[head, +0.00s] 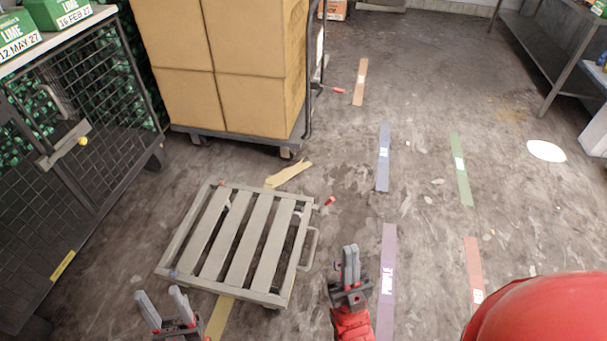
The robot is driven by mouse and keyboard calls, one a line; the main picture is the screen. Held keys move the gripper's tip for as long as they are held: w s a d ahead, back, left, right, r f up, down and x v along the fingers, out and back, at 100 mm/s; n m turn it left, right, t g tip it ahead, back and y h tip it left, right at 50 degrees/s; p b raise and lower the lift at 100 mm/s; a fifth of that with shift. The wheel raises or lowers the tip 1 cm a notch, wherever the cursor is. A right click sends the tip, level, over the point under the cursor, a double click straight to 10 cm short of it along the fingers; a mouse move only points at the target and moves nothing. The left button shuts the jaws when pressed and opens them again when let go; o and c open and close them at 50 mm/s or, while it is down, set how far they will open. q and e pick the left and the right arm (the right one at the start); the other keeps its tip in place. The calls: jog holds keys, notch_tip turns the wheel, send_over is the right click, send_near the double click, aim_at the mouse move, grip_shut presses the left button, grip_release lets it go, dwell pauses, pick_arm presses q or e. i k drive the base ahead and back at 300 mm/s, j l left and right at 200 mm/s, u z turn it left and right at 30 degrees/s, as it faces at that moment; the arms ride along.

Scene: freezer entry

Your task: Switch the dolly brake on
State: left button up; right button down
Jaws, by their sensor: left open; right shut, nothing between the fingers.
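A low grey slatted dolly (253,241) stands empty on the floor in the head view, with a looped handle on its right side. A small red-tipped lever (330,201) sticks out at its far right corner; it looks like the brake, but I cannot tell its setting. My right gripper (350,250) is shut and empty, to the right of the dolly's near right corner and nearer to me than the lever. My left gripper (162,294) is open and empty, in front of the dolly's near left corner.
A cart with large cardboard boxes (220,65) stands behind the dolly, with another red-tipped lever (338,90) on its right. A dark mesh cage (60,180) stands at left. Coloured floor strips, including a purple one (387,280), mark the mostly open floor at right. A red rounded object (540,310) fills the lower right.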

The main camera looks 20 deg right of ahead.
aim_at(331, 200)
jog(key=i+l+u, duration=0.35)
jog(key=i+l, duration=0.5)
